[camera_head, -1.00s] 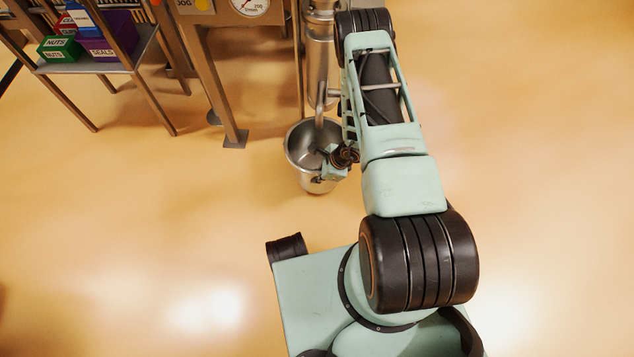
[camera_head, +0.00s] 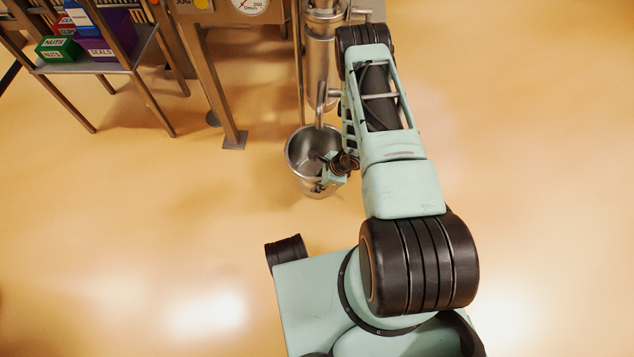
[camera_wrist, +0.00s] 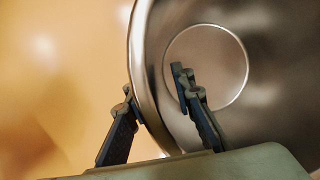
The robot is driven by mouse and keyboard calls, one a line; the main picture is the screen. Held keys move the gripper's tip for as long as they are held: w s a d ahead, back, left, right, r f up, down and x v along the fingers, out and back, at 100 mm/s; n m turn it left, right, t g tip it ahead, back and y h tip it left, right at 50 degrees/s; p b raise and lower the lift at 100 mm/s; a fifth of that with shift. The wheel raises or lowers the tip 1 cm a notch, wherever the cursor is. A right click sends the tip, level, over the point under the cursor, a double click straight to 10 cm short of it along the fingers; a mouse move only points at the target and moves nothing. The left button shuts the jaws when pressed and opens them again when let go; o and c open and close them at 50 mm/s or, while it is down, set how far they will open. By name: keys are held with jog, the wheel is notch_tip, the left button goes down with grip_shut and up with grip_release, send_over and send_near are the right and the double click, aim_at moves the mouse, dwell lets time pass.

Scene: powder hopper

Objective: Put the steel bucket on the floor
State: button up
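The steel bucket (camera_head: 298,170) is a round, shiny, open-topped pail below the vertical steel pipe in the head view. The wrist view looks down into its hollow inside (camera_wrist: 245,45). My gripper (camera_head: 335,165) is at the bucket's right side. In the wrist view, my gripper (camera_wrist: 153,90) straddles the rim, with one finger outside against it and the other inside. It looks shut on the wall, though the inner contact is not clear. The bucket looks upright. I cannot tell whether its base touches the floor.
A steel pipe with a bent side tube (camera_head: 320,100) stands just behind the bucket. A frame leg with a foot plate (camera_head: 235,140) is to its left. A shelf (camera_head: 110,67) with labelled boxes is at upper left. The floor (camera_head: 140,220) is clear to the left and in front.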

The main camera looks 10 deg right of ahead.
jog(key=p+v, duration=0.4)
jog(key=v, duration=0.8)
jog(key=shift+a+r, duration=0.1)
jog(key=shift+r, duration=0.1)
